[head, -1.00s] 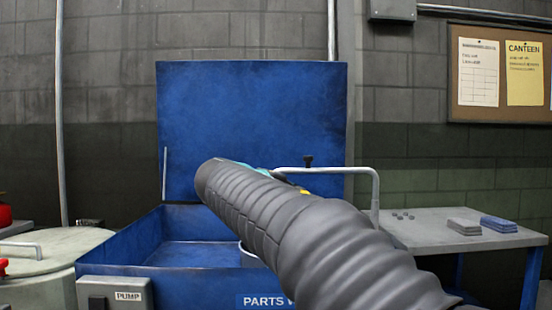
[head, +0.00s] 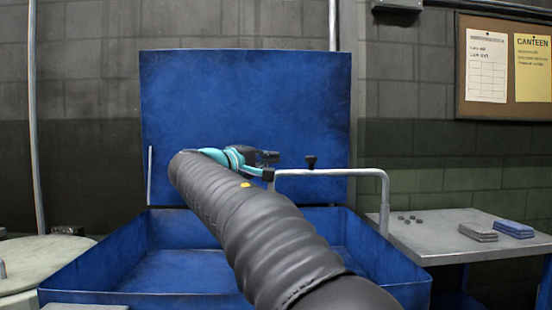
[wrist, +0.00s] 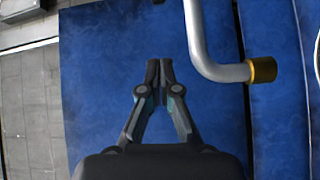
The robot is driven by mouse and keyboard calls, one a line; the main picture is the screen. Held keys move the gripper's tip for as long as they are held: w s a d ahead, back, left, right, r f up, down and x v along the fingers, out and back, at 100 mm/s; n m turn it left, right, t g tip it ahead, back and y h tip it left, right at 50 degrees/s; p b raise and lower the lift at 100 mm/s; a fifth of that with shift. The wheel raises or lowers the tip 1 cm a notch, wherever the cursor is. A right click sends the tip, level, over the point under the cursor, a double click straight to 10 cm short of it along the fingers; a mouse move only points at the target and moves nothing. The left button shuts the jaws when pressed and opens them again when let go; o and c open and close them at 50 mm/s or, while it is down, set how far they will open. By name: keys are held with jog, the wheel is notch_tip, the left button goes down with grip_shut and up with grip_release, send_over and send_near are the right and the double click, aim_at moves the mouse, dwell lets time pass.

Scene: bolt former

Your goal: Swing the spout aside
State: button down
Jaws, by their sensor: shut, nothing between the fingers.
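The spout (head: 330,173) is a silver bent pipe. It rises at the right side of the blue parts washer basin and reaches left over it, with a small black knob on top. My gripper (head: 272,157) is near the spout's left end in the head view, partly behind my dark sleeved arm. In the wrist view my gripper (wrist: 160,66) is shut and empty, left of the pipe with a visible gap. My arm hides part of the basin.
The blue basin (head: 85,275) has a raised blue lid (head: 245,100) behind it. A grey bench (head: 425,240) with folded cloths (head: 512,228) and small parts stands at right. A pale round drum lid (head: 30,265) is at left. Open space lies above the basin.

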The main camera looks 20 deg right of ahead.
jog(key=d, duration=0.7)
jog(key=shift+w+d+p, duration=0.3)
jog(key=shift+d+p, duration=0.05)
jog(key=shift+s+a+f, duration=0.1)
